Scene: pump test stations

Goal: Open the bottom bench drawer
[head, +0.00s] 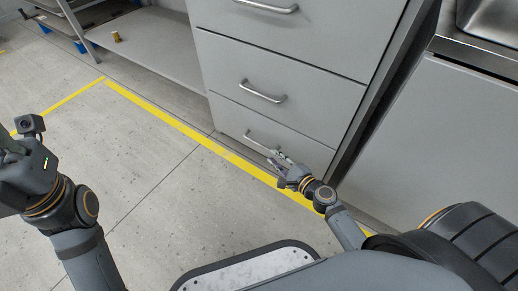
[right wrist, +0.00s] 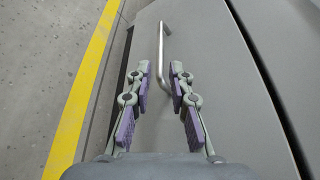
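The bottom drawer (head: 230,118) is the lowest front of the grey bench cabinet and looks shut, flush with the drawer above. Its metal bar handle (head: 262,139) also shows in the right wrist view (right wrist: 161,45). My right gripper (head: 278,160) is at the right end of this handle. In the right wrist view its fingers (right wrist: 160,72) are apart, with the handle's near end between the fingertips and clear space on both sides. My left gripper (head: 20,150) is at the left edge, far from the drawer; its fingers are not clearly seen.
The middle drawer (head: 310,97) and its handle are above, with another drawer higher. A yellow floor line (head: 180,125) runs in front of the cabinet. Open grey floor (head: 120,180) lies before it. A low shelf (head: 150,45) stands left, a sink counter (head: 480,55) right.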

